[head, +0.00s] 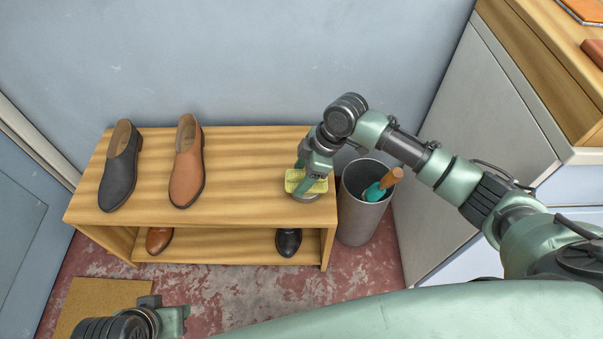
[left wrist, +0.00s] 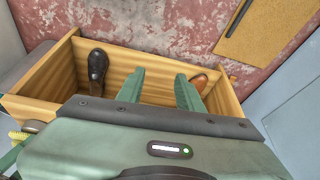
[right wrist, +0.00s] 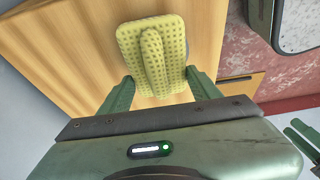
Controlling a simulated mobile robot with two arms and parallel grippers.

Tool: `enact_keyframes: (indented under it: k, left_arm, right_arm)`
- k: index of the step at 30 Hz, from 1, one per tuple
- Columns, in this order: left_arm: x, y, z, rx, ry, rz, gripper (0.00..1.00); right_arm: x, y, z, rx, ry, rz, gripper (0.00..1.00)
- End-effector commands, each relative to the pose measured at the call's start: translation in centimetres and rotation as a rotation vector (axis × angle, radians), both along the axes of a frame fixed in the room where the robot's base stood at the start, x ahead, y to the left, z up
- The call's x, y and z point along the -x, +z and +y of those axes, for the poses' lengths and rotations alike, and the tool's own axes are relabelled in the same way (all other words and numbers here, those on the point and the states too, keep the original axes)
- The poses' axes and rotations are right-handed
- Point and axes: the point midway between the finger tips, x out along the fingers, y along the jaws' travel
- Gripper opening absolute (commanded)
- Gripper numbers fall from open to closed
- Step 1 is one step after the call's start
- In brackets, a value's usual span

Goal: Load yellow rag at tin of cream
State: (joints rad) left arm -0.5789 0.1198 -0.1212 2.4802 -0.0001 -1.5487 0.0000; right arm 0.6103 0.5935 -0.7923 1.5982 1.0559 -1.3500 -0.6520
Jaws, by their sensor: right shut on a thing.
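The yellow rag (head: 294,181), a dimpled pad with a raised ridge, is at the right end of the wooden bench top. My right gripper (head: 309,184) is shut on it from above. In the right wrist view the rag (right wrist: 153,50) lies between the two fingers. The tin of cream (head: 306,198) shows as a grey round rim under the rag, mostly hidden; I cannot tell if they touch. My left gripper (head: 176,315) is low at the front left. In the left wrist view its fingers (left wrist: 160,74) are apart and empty.
A black shoe (head: 119,168) and a brown shoe (head: 187,163) stand on the bench's left. Two more shoes sit on its lower shelf. A grey bin (head: 361,215) with a wooden-handled tool stands right of the bench. The bench top's middle is clear.

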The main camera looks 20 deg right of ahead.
Motion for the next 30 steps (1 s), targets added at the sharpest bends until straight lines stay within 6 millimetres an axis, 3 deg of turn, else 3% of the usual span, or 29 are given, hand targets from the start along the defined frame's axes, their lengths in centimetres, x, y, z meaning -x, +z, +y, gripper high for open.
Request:
enact_keyframes:
  k: [30]
  left_arm:
    - [-1.2,0.2,-0.4,0.011,-0.006,-0.052,0.36]
  right_arm:
    - [0.0,-0.8,0.0,0.0,0.0,0.0,0.3]
